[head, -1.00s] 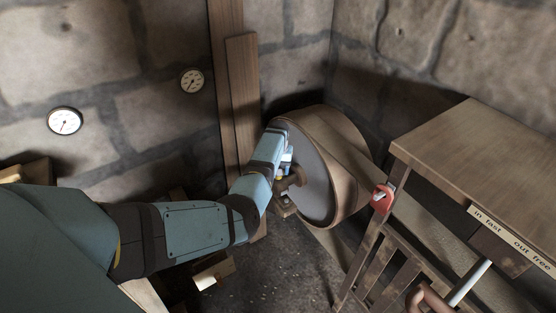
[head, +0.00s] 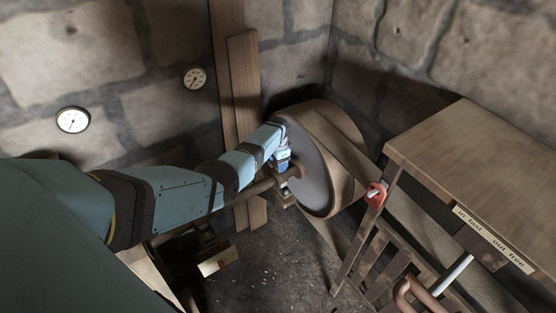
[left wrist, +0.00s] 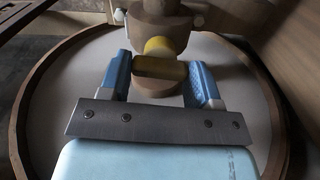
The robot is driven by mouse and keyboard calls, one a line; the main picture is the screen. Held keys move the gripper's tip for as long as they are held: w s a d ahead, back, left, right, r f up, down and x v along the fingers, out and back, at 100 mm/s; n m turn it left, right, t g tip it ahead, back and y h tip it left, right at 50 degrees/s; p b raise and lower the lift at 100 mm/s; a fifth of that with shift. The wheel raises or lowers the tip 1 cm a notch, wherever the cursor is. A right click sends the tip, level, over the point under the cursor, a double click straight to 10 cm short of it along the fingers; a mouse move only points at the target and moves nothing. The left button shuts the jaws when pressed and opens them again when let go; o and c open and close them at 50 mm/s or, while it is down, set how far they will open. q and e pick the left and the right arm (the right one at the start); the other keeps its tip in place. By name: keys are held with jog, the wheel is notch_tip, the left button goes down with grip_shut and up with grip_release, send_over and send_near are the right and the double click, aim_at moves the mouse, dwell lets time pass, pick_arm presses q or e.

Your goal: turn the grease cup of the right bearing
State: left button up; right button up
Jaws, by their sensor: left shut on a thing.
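The right bearing (head: 286,195) sits on the shaft (head: 256,188) beside the grey-faced pulley (head: 318,180). My left gripper (head: 282,162) reaches down to it from the left and hides the cup in the head view. In the left wrist view, the two blue fingers (left wrist: 160,82) are on either side of the brass-yellow grease cup (left wrist: 160,68), and the gripper is shut on it. Brown bearing parts (left wrist: 157,12) show behind the cup. My right gripper is in neither view.
A belt (head: 335,145) runs from the pulley towards the wooden bench (head: 480,165) at the right. A second bearing (head: 215,255) stands lower left. Two gauges (head: 73,120) (head: 195,78) hang on the stone wall.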

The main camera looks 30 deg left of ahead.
pick_arm(q)
jog(key=m, duration=0.3)
jog(key=shift+m, duration=0.4)
jog(key=m, duration=0.8)
jog(key=shift+m, duration=2.4)
jog(key=o, duration=0.9)
jog(key=shift+r, duration=0.15)
